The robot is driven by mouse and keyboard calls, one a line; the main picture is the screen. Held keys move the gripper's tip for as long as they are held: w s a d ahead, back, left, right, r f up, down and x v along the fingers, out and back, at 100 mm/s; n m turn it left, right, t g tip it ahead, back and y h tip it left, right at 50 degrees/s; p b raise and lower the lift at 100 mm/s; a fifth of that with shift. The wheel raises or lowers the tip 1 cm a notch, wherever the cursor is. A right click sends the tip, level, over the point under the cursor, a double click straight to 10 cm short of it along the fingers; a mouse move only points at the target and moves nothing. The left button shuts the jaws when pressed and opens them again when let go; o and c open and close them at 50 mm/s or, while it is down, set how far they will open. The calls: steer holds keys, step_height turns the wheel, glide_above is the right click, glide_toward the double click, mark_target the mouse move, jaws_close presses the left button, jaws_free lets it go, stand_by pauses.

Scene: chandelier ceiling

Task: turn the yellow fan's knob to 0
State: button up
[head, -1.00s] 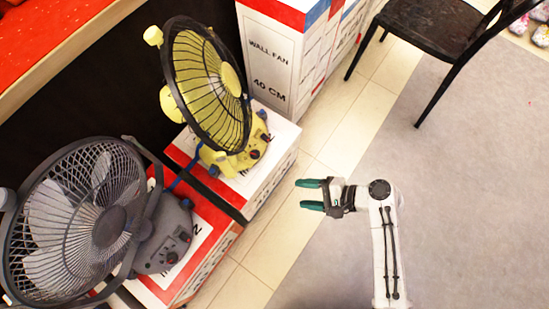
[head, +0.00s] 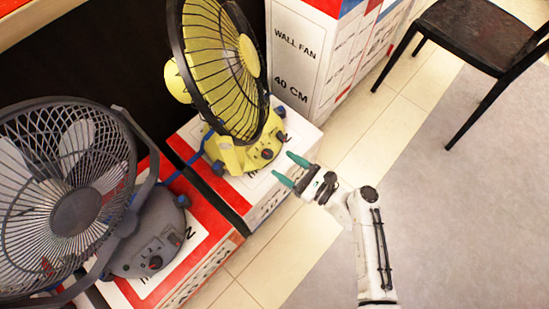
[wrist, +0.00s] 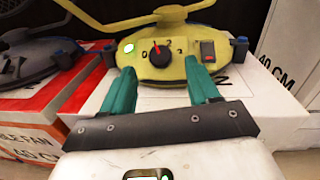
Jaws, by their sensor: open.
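The yellow fan (head: 228,60) stands on a white and red box, with its yellow base facing me. Its dark knob (head: 267,153) sits on the front of the base. In the wrist view the round black knob (wrist: 160,55) has a red pointer and sits between the tips, further ahead. My gripper (head: 286,168) has green fingers, is open and empty, and is just in front of the fan base, apart from the knob. In the wrist view the open fingers (wrist: 162,82) reach toward the base on both sides of the knob.
A grey fan (head: 75,205) stands on the red and white box (head: 215,228) at left. A red and black switch (wrist: 208,50) is right of the knob. A tall wall-fan box (head: 296,60) stands behind, and a black chair (head: 478,35) stands at right.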

mark_target(269, 154)
steer(key=shift+b+x, duration=0.45)
steer(key=shift+x, duration=1.85)
steer(key=c, duration=1)
